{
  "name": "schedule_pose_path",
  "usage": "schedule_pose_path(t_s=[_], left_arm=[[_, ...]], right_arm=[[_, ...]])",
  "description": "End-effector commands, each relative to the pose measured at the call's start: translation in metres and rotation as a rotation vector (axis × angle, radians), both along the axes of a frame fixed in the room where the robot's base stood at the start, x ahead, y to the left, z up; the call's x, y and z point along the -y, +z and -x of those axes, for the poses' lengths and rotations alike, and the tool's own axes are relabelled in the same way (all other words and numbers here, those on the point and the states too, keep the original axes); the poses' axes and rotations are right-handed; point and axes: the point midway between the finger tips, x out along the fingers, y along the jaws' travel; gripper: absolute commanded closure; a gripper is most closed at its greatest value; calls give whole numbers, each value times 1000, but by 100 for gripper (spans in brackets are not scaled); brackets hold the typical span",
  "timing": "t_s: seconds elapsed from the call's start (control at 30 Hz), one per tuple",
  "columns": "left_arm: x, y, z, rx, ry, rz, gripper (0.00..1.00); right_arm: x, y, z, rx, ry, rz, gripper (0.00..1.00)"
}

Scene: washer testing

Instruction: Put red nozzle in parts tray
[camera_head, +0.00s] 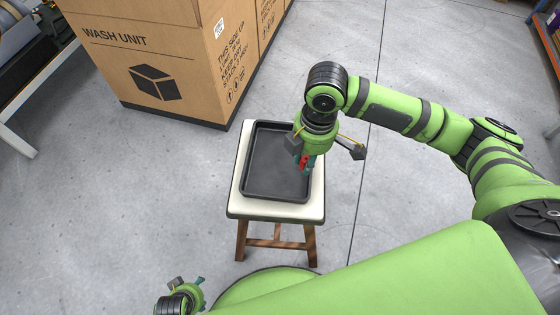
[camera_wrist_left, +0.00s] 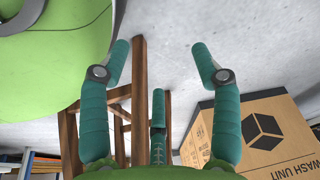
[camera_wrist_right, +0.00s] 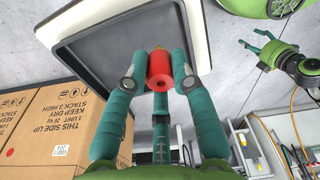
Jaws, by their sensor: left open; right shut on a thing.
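The red nozzle (camera_wrist_right: 159,71) is a small red cylinder held between the teal fingers of my right gripper (camera_wrist_right: 160,82). In the head view the nozzle (camera_head: 304,161) shows as a small red patch over the right side of the black parts tray (camera_head: 262,195). The tray also shows behind the nozzle in the right wrist view (camera_wrist_right: 110,50), and looks empty where visible. I cannot tell how high the nozzle is above it. My left gripper (camera_head: 187,284) is low at the bottom left of the head view, away from the tray. Its fingers are apart and empty in the left wrist view (camera_wrist_left: 158,55).
The tray lies on a white-topped stool (camera_head: 236,205) with wooden legs. A large cardboard box marked WASH UNIT (camera_head: 130,55) stands behind it to the left. A metal table (camera_head: 35,85) is at the far left. Grey floor around the stool is clear.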

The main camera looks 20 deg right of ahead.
Motion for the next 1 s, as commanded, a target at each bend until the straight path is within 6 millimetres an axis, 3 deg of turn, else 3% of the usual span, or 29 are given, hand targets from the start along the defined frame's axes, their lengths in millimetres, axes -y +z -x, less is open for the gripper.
schedule_pose_path(t_s=[0.27, 0.43, 0.67, 0.83, 1.0], left_arm=[[3, 13, 7, -61, 12, -2, 36], [4, 36, -8, -41, 15, 0, 36], [5, 51, -13, -33, 16, 1, 36], [6, 68, -20, -18, 18, 2, 36], [6, 79, -22, -15, 19, 2, 36]], right_arm=[[-19, -40, -60, 0, -4, 0, 100], [-27, -56, -88, 2, -4, 0, 100], [-30, -67, -100, -1, -2, 2, 100], [-29, -92, -99, -2, -3, 2, 100], [-29, -103, -100, 1, -3, 2, 100]])
